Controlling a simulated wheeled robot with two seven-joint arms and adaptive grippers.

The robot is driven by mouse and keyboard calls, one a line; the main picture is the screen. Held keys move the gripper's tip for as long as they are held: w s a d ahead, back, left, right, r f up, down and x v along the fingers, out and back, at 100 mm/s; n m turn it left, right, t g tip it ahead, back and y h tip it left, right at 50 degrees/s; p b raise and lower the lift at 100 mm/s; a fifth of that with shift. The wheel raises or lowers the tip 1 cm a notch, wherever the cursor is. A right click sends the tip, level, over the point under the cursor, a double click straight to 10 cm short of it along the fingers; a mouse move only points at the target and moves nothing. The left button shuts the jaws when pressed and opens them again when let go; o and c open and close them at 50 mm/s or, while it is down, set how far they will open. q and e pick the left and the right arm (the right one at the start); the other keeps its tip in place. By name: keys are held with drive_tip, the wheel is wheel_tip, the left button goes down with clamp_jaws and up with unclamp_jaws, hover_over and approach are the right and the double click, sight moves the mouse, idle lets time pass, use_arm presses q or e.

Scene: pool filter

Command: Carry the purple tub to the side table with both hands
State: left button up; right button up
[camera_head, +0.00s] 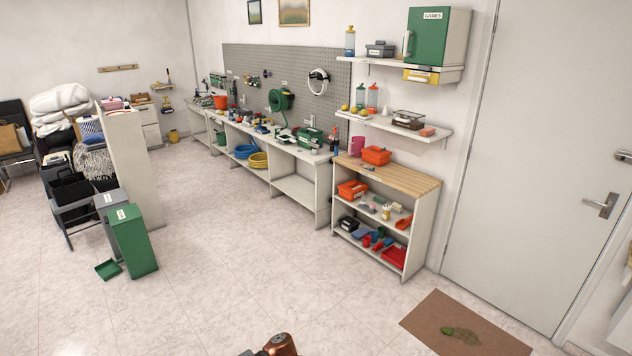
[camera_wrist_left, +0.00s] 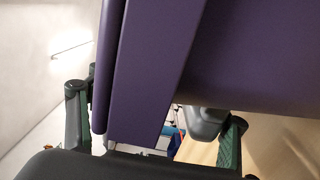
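The purple tub (camera_wrist_left: 160,60) fills much of the left wrist view, very close to the camera; only part of it shows. My left gripper (camera_wrist_left: 158,125) has its two fingers wide apart, with a purple edge of the tub lying across the space between them. A narrow gap shows beside the left finger; whether the right finger touches the tub is hard to tell. The tub does not show in the head view, nor does either gripper there. I cannot tell which piece of furniture is the side table.
A wooden-topped shelf unit (camera_head: 398,173) holds orange bins (camera_head: 376,155) and a pink pot (camera_head: 357,146). A long cluttered workbench (camera_head: 262,137) runs along the wall. A green bin (camera_head: 133,241) stands at left, a brown doormat (camera_head: 465,325) by the door. The middle floor is clear.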

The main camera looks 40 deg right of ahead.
use_arm(q)
drive_tip(key=o, duration=0.4)
drive_tip(key=shift+c, duration=0.2)
use_arm(e)
drive_tip(key=shift+o, duration=0.7)
use_arm(q)
drive_tip(key=o, duration=0.5)
drive_tip(key=shift+c, duration=0.2)
drive_tip(key=shift+f, duration=0.15)
drive_tip(key=shift+c, duration=0.4)
drive_tip(key=c, duration=0.3)
drive_tip(key=shift+s, duration=0.1)
drive_tip(key=s, duration=0.7)
drive_tip(key=shift+s, duration=0.15)
use_arm(e)
drive_tip(key=shift+d, duration=0.15)
